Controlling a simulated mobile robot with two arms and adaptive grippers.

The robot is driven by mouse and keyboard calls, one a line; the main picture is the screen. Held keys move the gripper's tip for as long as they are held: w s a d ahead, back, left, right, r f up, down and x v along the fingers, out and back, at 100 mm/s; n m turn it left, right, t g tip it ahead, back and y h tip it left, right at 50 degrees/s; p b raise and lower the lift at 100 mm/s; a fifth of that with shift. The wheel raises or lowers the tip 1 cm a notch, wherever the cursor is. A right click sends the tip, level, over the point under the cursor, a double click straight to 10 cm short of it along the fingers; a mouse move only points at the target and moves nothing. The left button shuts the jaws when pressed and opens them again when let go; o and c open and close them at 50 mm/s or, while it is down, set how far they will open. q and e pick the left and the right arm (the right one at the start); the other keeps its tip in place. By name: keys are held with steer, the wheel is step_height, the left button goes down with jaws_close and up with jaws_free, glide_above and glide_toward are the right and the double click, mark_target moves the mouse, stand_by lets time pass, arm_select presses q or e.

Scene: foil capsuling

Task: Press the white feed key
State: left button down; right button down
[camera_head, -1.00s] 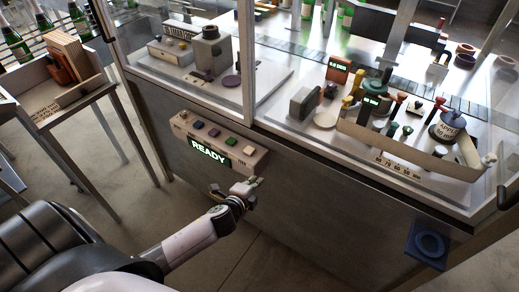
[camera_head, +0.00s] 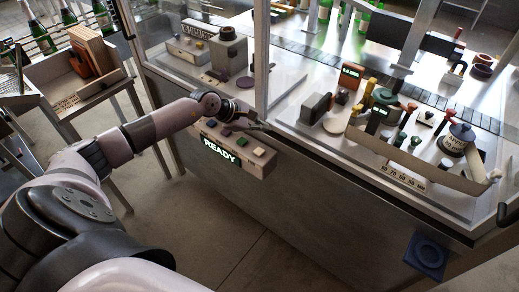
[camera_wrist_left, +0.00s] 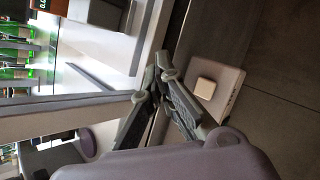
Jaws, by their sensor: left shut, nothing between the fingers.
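The white feed key (camera_head: 259,151) is a small square cap at the right end of the sloped control box (camera_head: 262,168). It also shows in the left wrist view (camera_wrist_left: 204,88), on the box top just right of the fingers. My left gripper (camera_head: 262,126) is above and behind the keys in the head view, close to the cabinet's upper edge. Its fingers are shut and empty, and it appears apart from the white key. In the left wrist view the gripper (camera_wrist_left: 158,84) points up the picture. My right gripper is not in view.
A green READY display (camera_head: 219,148) is on the box front. Other keys sit left of the white one, including a dark one (camera_head: 226,132). A glazed frame post (camera_head: 262,60) rises just behind the gripper. A blue round pad (camera_head: 428,250) is at lower right.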

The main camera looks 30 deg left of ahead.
arm_select(q)
steer(key=shift+a, duration=0.3)
steer(key=b, duration=0.5)
glide_above(260, 152)
step_height(260, 152, down, 8)
steer(key=shift+s+r, duration=0.1)
steer(key=shift+f+b, duration=0.35)
steer(key=shift+f, duration=0.15)
stand_by(0.9)
steer(key=shift+f+b, duration=0.4)
steer(key=shift+b, duration=0.15)
